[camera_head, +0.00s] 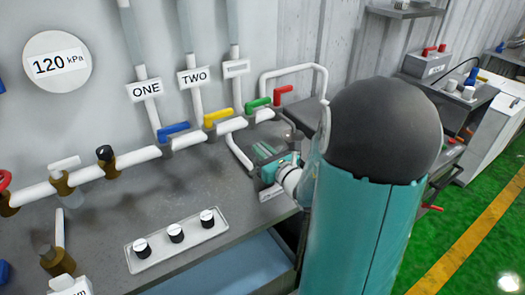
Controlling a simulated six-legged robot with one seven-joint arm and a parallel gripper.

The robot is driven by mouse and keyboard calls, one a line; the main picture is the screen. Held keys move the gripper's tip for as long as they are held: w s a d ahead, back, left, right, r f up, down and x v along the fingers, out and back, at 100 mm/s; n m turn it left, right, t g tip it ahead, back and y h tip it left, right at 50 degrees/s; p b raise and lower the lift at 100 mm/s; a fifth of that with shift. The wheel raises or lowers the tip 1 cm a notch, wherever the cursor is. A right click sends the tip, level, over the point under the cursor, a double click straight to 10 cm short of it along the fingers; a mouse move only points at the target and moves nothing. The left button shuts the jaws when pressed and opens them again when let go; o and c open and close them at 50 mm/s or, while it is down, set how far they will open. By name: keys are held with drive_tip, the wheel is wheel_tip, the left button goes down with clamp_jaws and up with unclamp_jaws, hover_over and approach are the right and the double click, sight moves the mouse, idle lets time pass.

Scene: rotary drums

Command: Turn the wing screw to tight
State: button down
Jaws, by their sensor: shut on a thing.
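My gripper (268,153) is at the right end of the grey bench, close to a bent white pipe (238,152). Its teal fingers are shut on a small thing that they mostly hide. This appears to be the wing screw, as I can make out no wing screw elsewhere. I cannot tell its angle or how tight it is. A small white plate (276,193) shows just below the gripper. My large teal and dark grey arm link covers the view to the right of the gripper.
Blue (173,128), yellow (217,117), green (259,103) and red (282,92) valve handles line the white pipe behind my gripper. A tray (178,240) with three black-and-white knobs lies on the front of the bench. A round gauge (57,62) reads 120 kPa.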

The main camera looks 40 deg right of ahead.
idle(0.4)
drive_tip(key=c, duration=1.4)
unclamp_jaws()
drive_tip(key=shift+s, duration=0.1)
